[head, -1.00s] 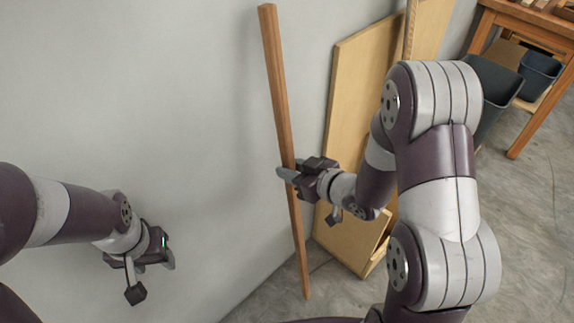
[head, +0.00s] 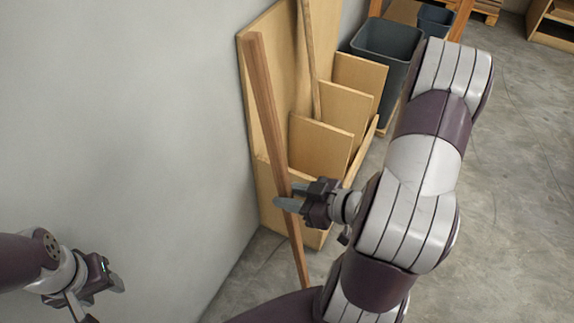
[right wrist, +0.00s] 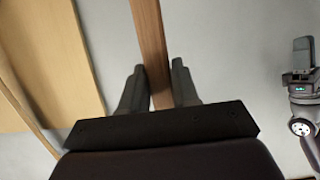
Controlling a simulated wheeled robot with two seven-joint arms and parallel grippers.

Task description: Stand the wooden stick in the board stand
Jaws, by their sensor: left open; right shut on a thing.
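The wooden stick (head: 264,110) is long, brown and square-edged, held nearly upright with a slight tilt in the head view. My right gripper (head: 290,202) is shut on the wooden stick at about its lower middle. The right wrist view shows the stick (right wrist: 150,40) between the two fingers (right wrist: 155,88). The board stand (head: 268,190) is a light wooden rack against the wall, behind the stick in the head view. It has a tall back panel and stepped dividers. My left gripper (head: 100,283) is open and empty at the lower left, apart from everything.
A thinner wooden stick (head: 310,60) leans inside the stand. Dark grey bins (head: 385,45) stand beyond it, near a wooden table. The grey wall runs along the left, and open concrete floor (head: 515,190) lies to the right.

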